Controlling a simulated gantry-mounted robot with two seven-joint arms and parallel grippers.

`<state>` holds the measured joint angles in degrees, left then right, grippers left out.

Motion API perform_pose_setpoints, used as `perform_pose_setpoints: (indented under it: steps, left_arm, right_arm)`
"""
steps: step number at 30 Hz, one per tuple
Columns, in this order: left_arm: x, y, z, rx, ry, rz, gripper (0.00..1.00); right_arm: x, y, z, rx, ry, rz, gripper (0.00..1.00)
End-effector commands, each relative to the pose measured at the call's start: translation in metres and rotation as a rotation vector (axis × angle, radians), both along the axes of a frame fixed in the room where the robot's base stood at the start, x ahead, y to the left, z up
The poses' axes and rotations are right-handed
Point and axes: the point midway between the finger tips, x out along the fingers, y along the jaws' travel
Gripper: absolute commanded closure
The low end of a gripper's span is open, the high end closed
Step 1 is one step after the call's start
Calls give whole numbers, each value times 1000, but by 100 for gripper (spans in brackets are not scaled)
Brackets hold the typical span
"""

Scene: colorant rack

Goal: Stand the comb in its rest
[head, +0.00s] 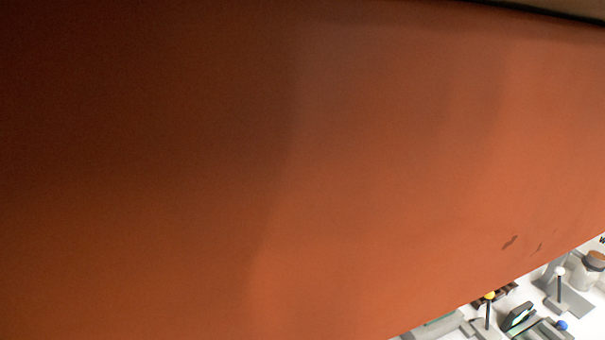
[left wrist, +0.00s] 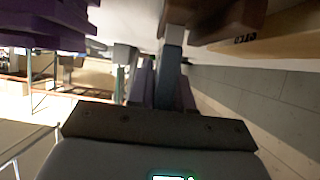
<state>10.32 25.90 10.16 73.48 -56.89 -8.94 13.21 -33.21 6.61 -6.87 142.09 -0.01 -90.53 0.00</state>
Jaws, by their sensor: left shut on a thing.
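In the left wrist view my left gripper (left wrist: 166,92) is shut on a narrow blue-grey upright bar (left wrist: 171,72). The bar stands between its two purplish fingers and reaches towards the top of the picture. It may be the comb's handle, but I cannot tell for sure. The far end of the bar meets a brown-grey part at the top edge. I cannot make out the comb's teeth or its rest. A large orange surface fills most of the head view and hides both grippers and most of the workspace there. My right gripper is in neither view.
At the head view's lower right are a white-knobbed post (head: 560,287), a yellow-knobbed post (head: 488,312), a corked jar (head: 590,272) and a dark device with a green display (head: 519,316). In the left wrist view, purple shapes (left wrist: 42,27) are upper left and a brown block (left wrist: 225,22) upper right.

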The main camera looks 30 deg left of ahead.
Motion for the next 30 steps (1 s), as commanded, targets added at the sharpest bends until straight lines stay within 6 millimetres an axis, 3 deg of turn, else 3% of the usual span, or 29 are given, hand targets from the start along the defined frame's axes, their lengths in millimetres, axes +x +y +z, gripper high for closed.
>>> perform_pose_setpoints:
  steps: [1,3,10,11,16,30]
  left_arm:
    - [-2,0,-14,2,14,4,100]
    - [-3,0,-20,3,15,4,100]
    - [-6,0,-26,6,24,1,100]
    - [-6,0,-27,6,26,1,80]
    - [-5,0,-25,5,21,1,56]
    - [-1,2,-17,5,5,5,56]
  right_arm:
    - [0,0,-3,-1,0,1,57]
    - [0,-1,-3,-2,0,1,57]
    - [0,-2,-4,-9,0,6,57]
    - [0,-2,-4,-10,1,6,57]
    - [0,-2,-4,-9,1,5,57]
    - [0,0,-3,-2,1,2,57]
